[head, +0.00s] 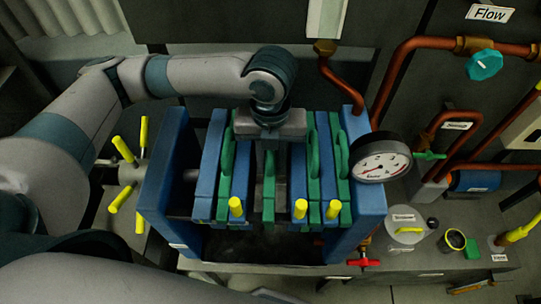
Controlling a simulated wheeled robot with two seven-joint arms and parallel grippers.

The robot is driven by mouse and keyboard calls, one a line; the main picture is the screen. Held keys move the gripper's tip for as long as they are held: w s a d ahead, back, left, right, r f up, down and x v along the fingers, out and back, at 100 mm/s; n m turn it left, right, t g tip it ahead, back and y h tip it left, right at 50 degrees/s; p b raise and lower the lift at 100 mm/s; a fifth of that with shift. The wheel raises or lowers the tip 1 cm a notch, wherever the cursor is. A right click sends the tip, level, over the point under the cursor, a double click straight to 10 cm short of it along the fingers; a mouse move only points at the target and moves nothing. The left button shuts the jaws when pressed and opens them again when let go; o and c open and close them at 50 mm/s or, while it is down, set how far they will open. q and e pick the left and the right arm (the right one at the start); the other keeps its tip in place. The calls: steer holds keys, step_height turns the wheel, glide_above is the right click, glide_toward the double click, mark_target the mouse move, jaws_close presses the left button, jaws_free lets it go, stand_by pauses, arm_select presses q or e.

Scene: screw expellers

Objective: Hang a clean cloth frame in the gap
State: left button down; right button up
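The blue press (370,170) fills the middle of the head view. It holds a row of blue plates (207,170) and green cloth frames (328,165) with arched green handles. A gap between the left and right plate groups shows a dark interior. One green cloth frame (268,190) stands upright in this gap, apart from the plates on both sides. My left gripper (270,143) points straight down over the gap, directly above that frame. It appears shut on the frame's top; the fingertips are mostly hidden. My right gripper is out of view.
A pressure gauge (380,157) stands at the press's right end, with copper pipes (400,70) behind. A yellow-spoked handwheel (128,172) is at the left end. Yellow knobs (236,207) stick out in front. Small containers (455,239) stand on the right bench.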

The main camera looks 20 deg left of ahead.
arm_select(q)
steer(key=c, duration=1.5)
jaws_free()
steer(key=shift+r, duration=0.15)
step_height(320, 180, up, 16)
steer(key=shift+f+b, duration=0.1)
steer(key=shift+b, duration=1.1)
steer(key=shift+r, duration=0.7)
